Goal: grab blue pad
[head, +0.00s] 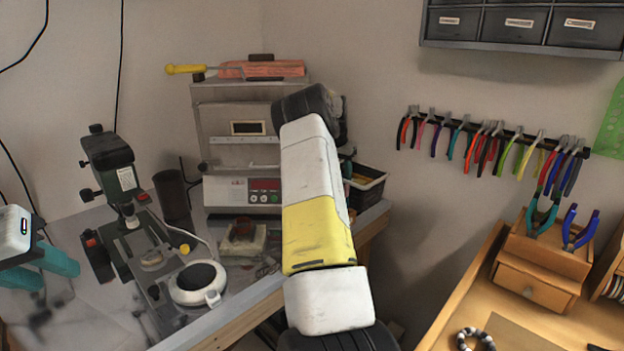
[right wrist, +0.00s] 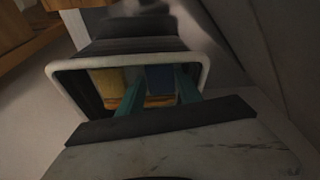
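A dark blue piece, which looks like the blue pad (right wrist: 159,78), is inside a black bin (right wrist: 75,88) with a pale rim in the right wrist view. My right gripper (right wrist: 157,93) reaches into this bin with its two teal fingers apart, one on each side of the blue piece as seen. I cannot tell whether they touch it. In the head view the black bin (head: 371,181) stands at the bench's right end, and my right arm hides part of it and the right gripper. My left gripper (head: 57,276) is open and empty at the far left.
A yellow-brown piece (right wrist: 108,85) lies beside the blue one in the bin. A grey machine (head: 240,150) stands left of the bin. A microscope-like device (head: 115,170) and a round white device (head: 198,282) stand on the bench. Pliers (head: 485,140) hang on the wall at right.

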